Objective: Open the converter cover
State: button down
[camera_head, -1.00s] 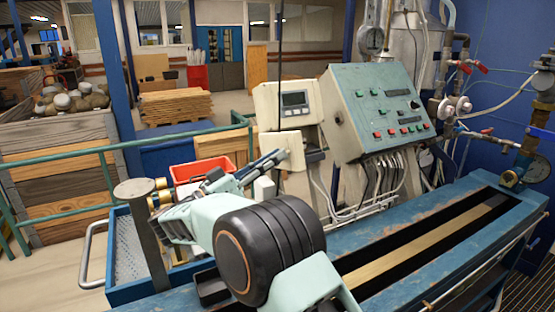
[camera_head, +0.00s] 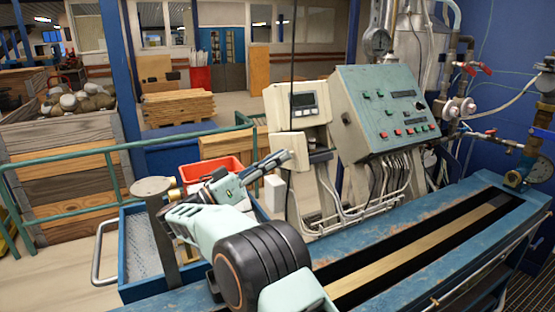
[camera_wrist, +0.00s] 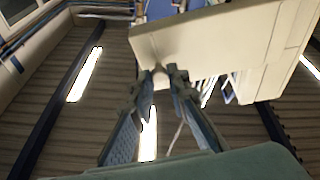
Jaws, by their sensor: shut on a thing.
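The converter (camera_head: 303,103) is a beige box with a small grey display, left of the green control panel in the head view. A beige panel below the display, seemingly its cover (camera_head: 288,142), is beside my gripper's tips. In the wrist view the beige panel (camera_wrist: 215,38) fills the upper right, its lower edge just above my fingertips. My gripper (camera_wrist: 165,73) is shut on a small pale part at that edge, probably the cover's handle. In the head view my gripper (camera_head: 284,158) reaches up to the converter from the lower left. How far the cover is open I cannot tell.
The green control panel (camera_head: 385,110) with coloured buttons stands right of the converter, cables hanging below. The blue bench (camera_head: 350,245) runs along the front right. A round-topped metal post (camera_head: 158,225), a red bin (camera_head: 210,170) and a blue tray (camera_head: 135,285) are at left.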

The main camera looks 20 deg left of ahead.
jog(key=shift+r, duration=0.25)
jog(key=c, duration=2.2)
grip_release()
jog(key=o, duration=0.3)
jog(key=shift+f, duration=0.15)
jog(key=v, duration=1.2)
jog(key=shift+c, duration=0.2)
